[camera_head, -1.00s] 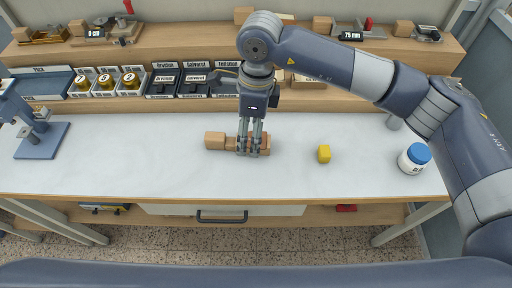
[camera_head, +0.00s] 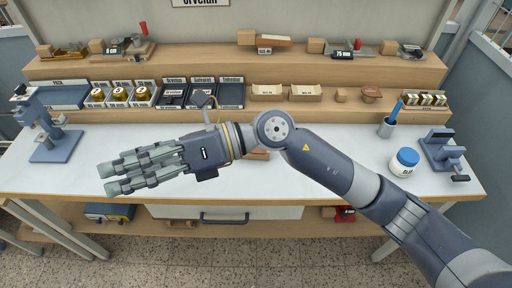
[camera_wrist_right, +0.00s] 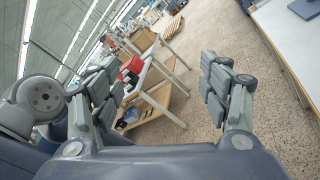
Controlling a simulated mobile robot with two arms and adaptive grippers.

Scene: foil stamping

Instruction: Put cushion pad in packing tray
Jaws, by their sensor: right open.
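I cannot surely make out the cushion pad in any view. The blue tray (camera_head: 62,96) labelled "PACK" stands on the lower shelf at the left in the head view. My right gripper (camera_head: 106,180) is open and empty over the left part of the table, its fingers pointing left. In the right wrist view its fingers (camera_wrist_right: 163,85) are spread with nothing between them. Part of a wooden block (camera_head: 257,155) shows on the table behind my right arm; the rest is hidden. My left gripper is not in view.
A blue press (camera_head: 50,138) stands at the table's left. Black trays (camera_head: 201,95) and cardboard trays (camera_head: 268,92) line the lower shelf. The white table (camera_head: 100,140) is mostly clear.

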